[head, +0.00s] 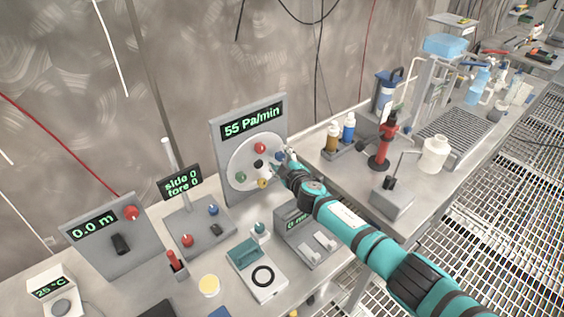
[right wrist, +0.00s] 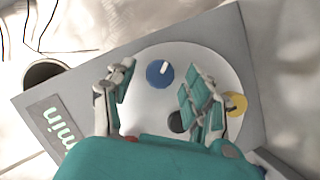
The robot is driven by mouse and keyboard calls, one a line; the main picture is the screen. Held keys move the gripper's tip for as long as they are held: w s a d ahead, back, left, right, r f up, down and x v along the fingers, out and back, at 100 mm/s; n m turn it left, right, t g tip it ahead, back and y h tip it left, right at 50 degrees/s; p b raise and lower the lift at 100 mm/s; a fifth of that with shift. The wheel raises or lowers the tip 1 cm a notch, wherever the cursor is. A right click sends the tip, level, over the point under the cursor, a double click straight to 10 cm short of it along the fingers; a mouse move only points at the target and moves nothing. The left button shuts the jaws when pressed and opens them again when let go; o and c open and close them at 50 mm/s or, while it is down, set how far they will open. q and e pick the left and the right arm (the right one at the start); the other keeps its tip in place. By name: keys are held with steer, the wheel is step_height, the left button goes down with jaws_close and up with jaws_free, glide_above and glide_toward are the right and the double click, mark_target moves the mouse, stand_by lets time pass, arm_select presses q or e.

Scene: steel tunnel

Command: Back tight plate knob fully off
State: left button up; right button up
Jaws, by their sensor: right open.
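A grey panel (head: 219,135) stands upright with a display (head: 253,119) reading "55 Pa/min". On it is a round white plate (head: 238,158) with a red knob (head: 260,147) at the top, a green knob (head: 241,177), a yellow knob (head: 262,183), a black knob (head: 258,164) in the middle and a blue knob (right wrist: 160,73) at the right. My right gripper (head: 286,158) is open at the plate's right side. In the right wrist view its fingers (right wrist: 158,78) stand apart on either side of the blue knob; contact is not visible. My left gripper is out of view.
Left of the panel are a "side 0 fore 0" stand (head: 182,182) and a "0.0 m" panel (head: 90,255). A teal-topped device (head: 246,256) and a lever box (head: 313,243) stand in front. Bottles (head: 333,137) and a red burner-like stand (head: 381,147) are at right.

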jaws_close()
steer(key=shift+f+n+t+b, duration=0.3)
steer(key=shift+n+b, duration=0.1)
steer(key=shift+b, duration=0.55)
steer(key=n+b, duration=0.1)
steer(key=b, duration=0.2)
steer(key=n+t+b, duration=0.1)
steer(key=n+b, duration=0.1)
steer(key=b, duration=0.1)
steer(key=shift+f+b, duration=0.25)
steer(key=shift+b, duration=0.05)
steer(key=shift+r+n+t+b, duration=0.15)
steer(key=shift+n+t+b, duration=0.45)
steer(key=shift+n+b, duration=0.55)
jaws_free()
steer(key=shift+r, duration=0.1)
